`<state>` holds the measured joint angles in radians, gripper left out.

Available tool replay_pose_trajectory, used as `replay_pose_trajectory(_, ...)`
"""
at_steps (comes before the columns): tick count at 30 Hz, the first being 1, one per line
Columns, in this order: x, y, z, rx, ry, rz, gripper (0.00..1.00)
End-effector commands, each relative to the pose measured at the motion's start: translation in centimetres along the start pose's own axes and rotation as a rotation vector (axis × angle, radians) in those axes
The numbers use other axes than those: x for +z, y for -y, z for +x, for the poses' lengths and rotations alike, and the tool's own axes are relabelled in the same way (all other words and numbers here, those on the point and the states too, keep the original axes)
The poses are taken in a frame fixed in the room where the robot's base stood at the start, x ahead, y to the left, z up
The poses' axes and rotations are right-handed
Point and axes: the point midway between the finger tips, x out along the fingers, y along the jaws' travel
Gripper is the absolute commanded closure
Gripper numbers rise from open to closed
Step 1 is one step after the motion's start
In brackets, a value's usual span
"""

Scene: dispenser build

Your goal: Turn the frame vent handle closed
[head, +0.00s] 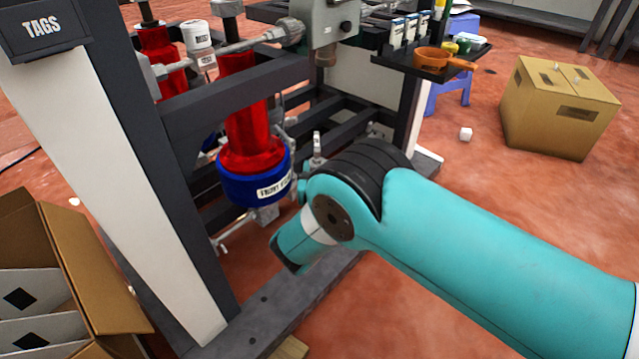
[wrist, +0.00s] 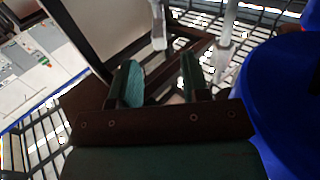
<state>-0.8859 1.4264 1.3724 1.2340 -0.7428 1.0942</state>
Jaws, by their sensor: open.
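My gripper (wrist: 161,80) shows in the wrist view with its two green-padded fingers apart and nothing between them. Pale metal rods stand beyond the fingertips: one (wrist: 158,25) above the gap and another (wrist: 224,52) to its right. I cannot tell which of them is the vent handle. In the head view, a metal lever (head: 233,236) sticks out low and left beneath the red and blue cylinder (head: 250,150). An upright metal handle (head: 317,145) stands right of the cylinder. My arm's wrist is low in front of the frame; the fingers are hidden there.
The dark frame's post (head: 165,170), crossbar (head: 235,88) and base rail (head: 290,310) surround the cylinder. The blue collar (wrist: 280,100) is close at right in the wrist view. An open carton (head: 95,270) stands lower left.

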Motion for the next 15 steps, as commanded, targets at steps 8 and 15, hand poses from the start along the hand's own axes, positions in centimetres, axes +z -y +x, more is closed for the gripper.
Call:
replay_pose_trajectory(8, -0.8, 0.1, -6.8, -0.003, 0.0, -0.005, 0.57)
replay_pose_trajectory(15, -0.8, 0.5, -7.3, -0.002, 0.0, -0.001, 0.57)
